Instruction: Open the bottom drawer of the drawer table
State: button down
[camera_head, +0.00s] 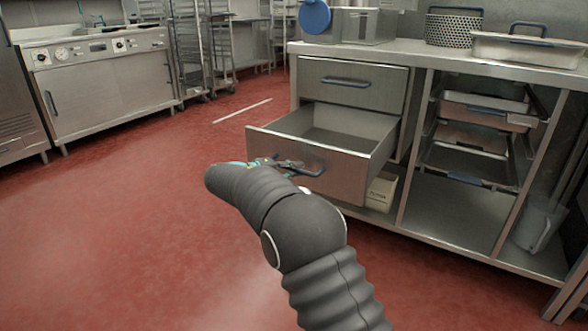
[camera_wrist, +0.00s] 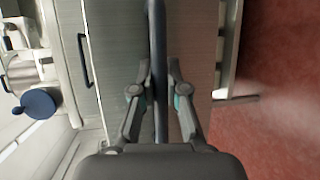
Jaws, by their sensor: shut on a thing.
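The drawer table (camera_head: 440,55) stands at the right in the head view, with two drawers stacked at its left side. The top drawer (camera_head: 352,84) is closed, with a dark bar handle. The bottom drawer (camera_head: 345,177) is pulled well out, and its empty grey inside shows. My gripper (camera_head: 290,166) is at the front of the bottom drawer, shut on its dark handle (camera_head: 308,169). In the wrist view the handle (camera_wrist: 158,60) runs between the two fingers of my gripper (camera_wrist: 159,95). My arm hides part of the drawer's lower front in the head view.
A box (camera_head: 381,192) sits on the low shelf beneath the open drawer. Trays (camera_head: 482,112) sit on racks in the table's right bay. Red floor (camera_head: 110,220) to the left is clear.

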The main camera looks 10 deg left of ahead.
jog(key=c, duration=1.2)
grip_release()
jog(key=shift+s+a, duration=0.1)
jog(key=shift+a, duration=0.35)
jog(key=v, duration=1.2)
jog(key=shift+s+d, duration=0.1)
jog(key=shift+s, duration=0.05)
